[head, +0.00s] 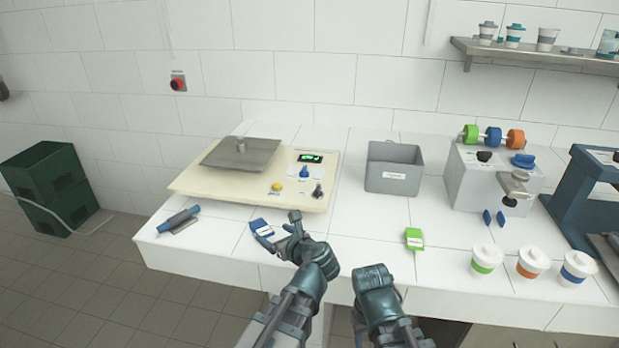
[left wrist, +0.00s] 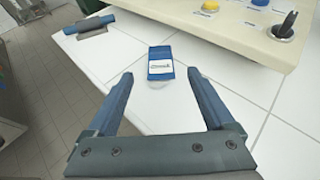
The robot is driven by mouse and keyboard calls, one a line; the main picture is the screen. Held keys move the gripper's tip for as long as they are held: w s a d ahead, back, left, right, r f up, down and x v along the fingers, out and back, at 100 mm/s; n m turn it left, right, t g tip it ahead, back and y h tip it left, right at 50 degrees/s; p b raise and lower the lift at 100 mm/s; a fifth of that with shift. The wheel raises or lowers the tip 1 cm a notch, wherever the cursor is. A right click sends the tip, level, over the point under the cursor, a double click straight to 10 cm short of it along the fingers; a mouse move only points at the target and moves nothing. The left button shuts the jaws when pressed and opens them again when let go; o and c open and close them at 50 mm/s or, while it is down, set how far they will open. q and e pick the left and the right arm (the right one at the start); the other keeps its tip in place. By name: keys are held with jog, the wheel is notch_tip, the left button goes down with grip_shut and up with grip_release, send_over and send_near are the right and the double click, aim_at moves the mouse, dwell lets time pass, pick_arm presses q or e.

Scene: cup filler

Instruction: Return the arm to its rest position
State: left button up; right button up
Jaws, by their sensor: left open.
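My left gripper (head: 289,232) is over the front part of the white tiled counter in the head view. In the left wrist view its two fingers (left wrist: 163,98) are apart with nothing between them. A blue tag with a white label (left wrist: 160,64) lies on the counter just beyond the fingertips; it also shows in the head view (head: 262,228), left of the gripper. My right arm (head: 374,285) shows at the counter's front edge, and its gripper jaws cannot be made out.
A cream machine (head: 250,192) with a grey plate stands behind my left gripper. A grey bin (head: 394,168), a green tag (head: 414,239) and several lidded cups (head: 533,262) are to the right. A blue roller tool (head: 178,219) lies at the left edge.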

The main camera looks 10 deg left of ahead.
pick_arm(q)
jog(key=shift+s+d+n, duration=0.1)
jog(key=shift+s+n, duration=0.1)
jog(key=shift+n, duration=0.2)
jog(key=s+d+f+n+g+h+p, duration=0.2)
jog(key=s+d+n+g+h+p, duration=0.2)
jog(key=s+d+n, duration=0.3)
jog(key=s+d+f+n+g+h+p, duration=0.3)
jog(key=s+d+n, duration=0.4)
jog(key=s+n, duration=0.4)
jog(key=n+g+h+p, duration=0.1)
jog(key=n+g, duration=0.1)
jog(key=n, duration=0.2)
jog(key=shift+s+d+n+g, duration=0.15)
jog(key=shift+d+n+g, duration=0.15)
jog(key=shift+g, duration=0.1)
jog(key=shift+o, duration=0.2)
jog(key=shift+a, duration=0.15)
